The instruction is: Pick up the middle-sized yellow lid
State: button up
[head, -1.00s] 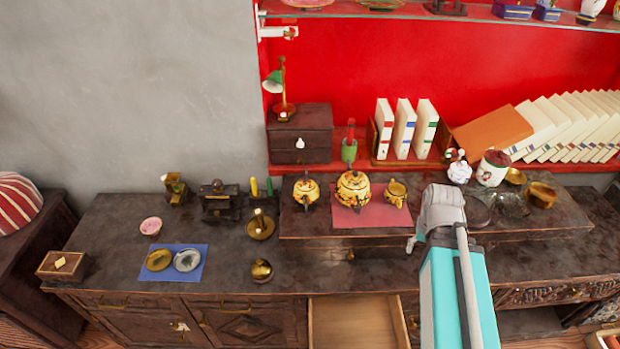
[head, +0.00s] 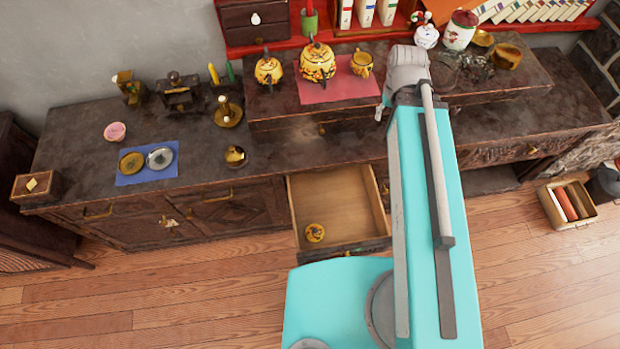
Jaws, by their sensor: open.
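A yellow patterned lid (head: 315,233) with a dark knob lies at the front of the open drawer (head: 335,205). Larger yellow teapot (head: 318,65) and smaller yellow teapot (head: 268,71) stand on the raised shelf of the cabinet, each with its top covered. A yellow cup (head: 362,64) stands right of them. From this view I cannot tell which lid is the middle-sized one.
A blue mat (head: 128,178) with two round metal pieces lies on the cabinet top (head: 75,150) at left. A round brass piece (head: 235,155) stands near the front edge, above the drawer's left. A box (head: 566,205) of rolls stands on the floor at right.

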aim_at(315, 232)
jog(key=k, duration=1.3)
jog(key=u, duration=0.45)
jog(key=i, duration=0.85)
jog(key=u, duration=0.05)
